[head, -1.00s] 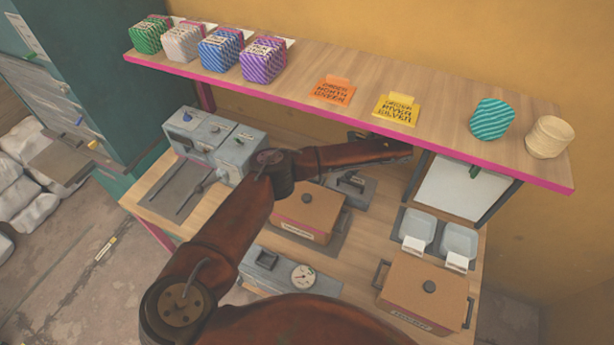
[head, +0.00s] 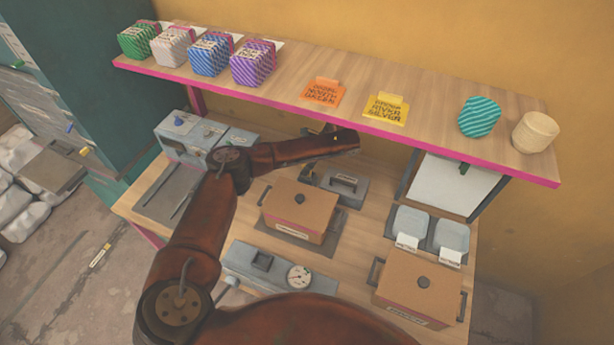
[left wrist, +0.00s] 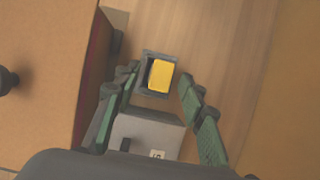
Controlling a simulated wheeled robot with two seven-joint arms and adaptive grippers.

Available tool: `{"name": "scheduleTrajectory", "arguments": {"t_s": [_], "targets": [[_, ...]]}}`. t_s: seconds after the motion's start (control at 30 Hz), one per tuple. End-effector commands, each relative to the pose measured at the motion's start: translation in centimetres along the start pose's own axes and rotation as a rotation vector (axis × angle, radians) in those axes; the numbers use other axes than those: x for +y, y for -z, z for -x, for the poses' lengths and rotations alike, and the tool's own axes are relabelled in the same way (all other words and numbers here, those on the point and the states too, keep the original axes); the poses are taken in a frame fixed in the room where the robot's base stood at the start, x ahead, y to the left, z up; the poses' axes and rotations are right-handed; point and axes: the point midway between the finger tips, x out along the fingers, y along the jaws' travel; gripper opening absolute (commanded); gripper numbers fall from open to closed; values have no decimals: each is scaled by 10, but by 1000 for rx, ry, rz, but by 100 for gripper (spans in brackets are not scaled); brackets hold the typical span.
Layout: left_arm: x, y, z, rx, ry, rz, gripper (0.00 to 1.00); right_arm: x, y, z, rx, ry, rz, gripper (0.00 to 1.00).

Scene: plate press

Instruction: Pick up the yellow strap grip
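The yellow strap grip is seen as a small yellow block (left wrist: 161,75) in the left wrist view. It sits in a dark grey square holder (left wrist: 146,88). My left gripper (left wrist: 158,77) is open, with its green-padded fingers on either side of the block and holder. I see no finger touching the block. In the head view my left arm reaches across the bench to just below the shelf front; its gripper and the yellow grip are hidden there. My right gripper is not in view.
The wooden shelf (head: 430,135) with a pink edge overhangs the work area. Lidded brown boxes (head: 299,208) and (head: 418,290) stand on the bench. A grey block (left wrist: 148,133) lies close below the holder. A brown box wall rises left of the fingers.

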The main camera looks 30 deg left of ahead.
Motion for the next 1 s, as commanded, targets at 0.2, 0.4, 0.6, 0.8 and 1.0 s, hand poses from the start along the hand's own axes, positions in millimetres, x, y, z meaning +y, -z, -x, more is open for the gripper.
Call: {"name": "scheduleTrajectory", "arguments": {"t_s": [0.2, 0.4, 0.6, 0.8, 1.0], "targets": [[0, 0, -18, 0, 2, 0, 38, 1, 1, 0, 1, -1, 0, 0], [0, 0, -17, 0, 2, 0, 34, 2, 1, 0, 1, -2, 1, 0], [0, 0, -17, 0, 1, 0, 20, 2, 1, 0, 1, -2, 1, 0], [0, 0, -17, 0, 1, 0, 6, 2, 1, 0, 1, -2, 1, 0], [0, 0, -17, 0, 1, 0, 0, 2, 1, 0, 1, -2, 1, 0]]}}
